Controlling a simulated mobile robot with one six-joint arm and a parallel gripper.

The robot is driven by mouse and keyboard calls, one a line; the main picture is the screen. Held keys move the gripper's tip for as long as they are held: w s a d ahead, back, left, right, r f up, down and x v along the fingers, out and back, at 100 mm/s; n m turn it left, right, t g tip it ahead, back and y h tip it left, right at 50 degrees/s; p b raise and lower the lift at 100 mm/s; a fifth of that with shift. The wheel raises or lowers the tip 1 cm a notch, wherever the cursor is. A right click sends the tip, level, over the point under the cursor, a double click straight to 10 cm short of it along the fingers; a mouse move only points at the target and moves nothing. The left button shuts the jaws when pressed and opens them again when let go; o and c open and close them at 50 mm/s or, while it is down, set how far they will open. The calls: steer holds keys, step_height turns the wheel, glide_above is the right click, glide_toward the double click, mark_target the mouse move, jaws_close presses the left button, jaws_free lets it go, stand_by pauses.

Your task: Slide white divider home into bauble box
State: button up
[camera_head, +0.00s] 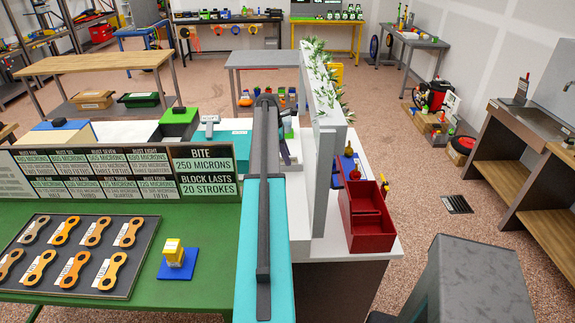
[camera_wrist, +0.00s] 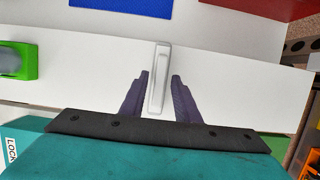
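In the wrist view, a white bar-shaped handle (camera_wrist: 160,60) stands on a broad white surface (camera_wrist: 85,75). I cannot tell whether this surface is the divider. My gripper (camera_wrist: 158,75) has its two dark fingers on either side of the handle, with a narrow gap visible, so it looks open around it. In the head view, a red open box (camera_head: 366,235) with compartments stands on the white bench; whether it is the bauble box is unclear. A tall white panel (camera_head: 322,165) stands upright left of it. My gripper is hidden in the head view.
A leafy plant (camera_head: 318,60) rises at the white panel. A green table (camera_head: 200,290) at left holds a dark tray (camera_head: 68,285) of orange parts, a yellow block (camera_head: 173,252) on a blue base, and sign boards (camera_head: 120,172). A grey block-like object (camera_head: 480,285) stands at front right.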

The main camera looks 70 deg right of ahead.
jaws_close()
steer(key=shift+w+r+p, duration=0.2)
steer(key=shift+r+p, duration=0.2)
steer(key=shift+r, duration=0.15)
stand_by(0.8)
steer(key=shift+r, duration=0.25)
stand_by(0.4)
steer(key=shift+s+r+p, duration=0.1)
steer(key=shift+r+p, duration=1.05)
steer(key=shift+r, duration=0.55)
